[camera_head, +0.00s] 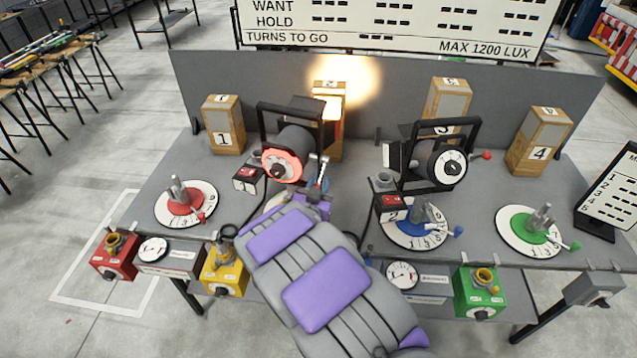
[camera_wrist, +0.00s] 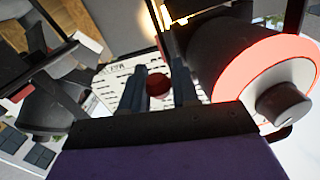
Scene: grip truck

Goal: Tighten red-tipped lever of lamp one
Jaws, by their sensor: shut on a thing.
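The left lamp (camera_head: 286,150) is a dark drum with a glowing red-ringed face on a black stand. It fills the right of the wrist view (camera_wrist: 225,62). My gripper (camera_head: 318,172) is in front of and just right of this lamp. In the wrist view my gripper (camera_wrist: 163,88) has its two fingers pointing ahead beside the lamp. The red tip of the lever (camera_wrist: 158,85) shows as a round knob between the fingers, and they are shut on it. The lever's shaft is hidden.
The right lamp (camera_head: 447,165) has a white face and a red-tipped lever (camera_head: 486,155). Numbered boxes, such as box four (camera_head: 540,140), stand at the back. Red (camera_head: 187,203), blue (camera_head: 418,222) and green (camera_head: 529,230) dials lie near the front. A lux board (camera_head: 390,25) stands behind.

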